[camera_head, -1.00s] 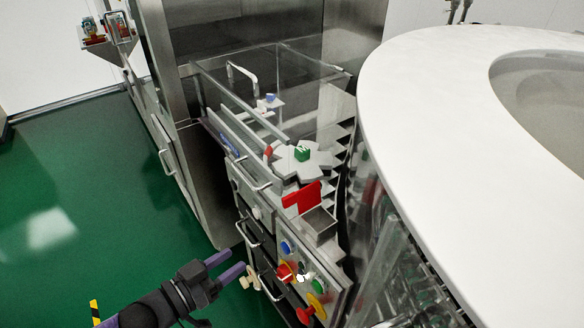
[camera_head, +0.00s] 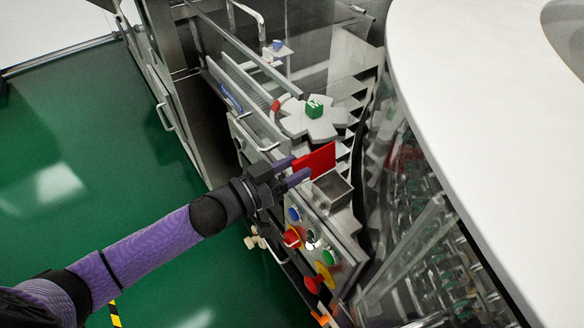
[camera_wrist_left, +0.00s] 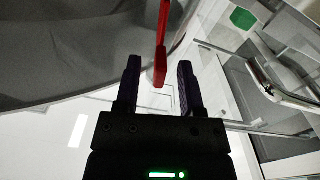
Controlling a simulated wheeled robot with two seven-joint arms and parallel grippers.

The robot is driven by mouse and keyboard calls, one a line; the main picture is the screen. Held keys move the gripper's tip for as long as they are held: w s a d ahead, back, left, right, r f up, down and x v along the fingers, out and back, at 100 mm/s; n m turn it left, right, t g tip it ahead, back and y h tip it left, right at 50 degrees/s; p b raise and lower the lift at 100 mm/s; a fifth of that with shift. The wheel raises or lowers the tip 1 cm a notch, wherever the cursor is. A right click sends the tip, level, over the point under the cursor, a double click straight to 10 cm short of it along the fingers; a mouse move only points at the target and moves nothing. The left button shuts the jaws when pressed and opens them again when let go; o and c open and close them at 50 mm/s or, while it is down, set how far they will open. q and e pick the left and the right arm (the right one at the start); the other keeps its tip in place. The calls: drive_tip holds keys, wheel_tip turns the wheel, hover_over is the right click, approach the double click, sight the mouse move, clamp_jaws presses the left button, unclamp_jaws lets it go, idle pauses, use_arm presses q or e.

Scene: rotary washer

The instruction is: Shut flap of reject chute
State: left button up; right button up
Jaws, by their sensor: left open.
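The reject chute's red flap (camera_head: 317,161) stands raised, tilted up from the open metal chute box (camera_head: 332,188). My left gripper (camera_head: 296,170) is open, its two purple fingers reaching to the flap's left edge. In the left wrist view the flap (camera_wrist_left: 161,50) appears as a thin red edge between the fingertips of my left gripper (camera_wrist_left: 160,75), nearer the right finger. I cannot tell whether a finger touches it. My right gripper is not in view.
A grey star wheel (camera_head: 325,126) with a green block (camera_head: 314,106) lies just behind the flap. Coloured buttons (camera_head: 294,236) sit on the panel in front. A large white round rim (camera_head: 470,120) fills the right side. Green floor (camera_head: 60,150) is clear at left.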

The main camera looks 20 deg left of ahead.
use_arm(q)
clamp_jaws()
idle(0.4)
drive_tip(key=shift+s+d+f+m+b, duration=0.1)
drive_tip(key=shift+s+d+f+m, duration=0.6)
drive_tip(key=shift+m, duration=2.7)
drive_tip(key=shift+s+d+f+m+b, duration=0.1)
drive_tip(key=shift+s+d+f+m, duration=0.65)
drive_tip(key=shift+m, duration=2.65)
drive_tip(key=shift+s+d+f+m+b, duration=0.1)
drive_tip(key=shift+s+d+f+m, duration=0.6)
drive_tip(key=shift+m, duration=2.7)
drive_tip(key=shift+w+d+f, duration=0.2)
drive_tip(key=shift+w+f, duration=0.05)
drive_tip(key=shift+f, duration=0.05)
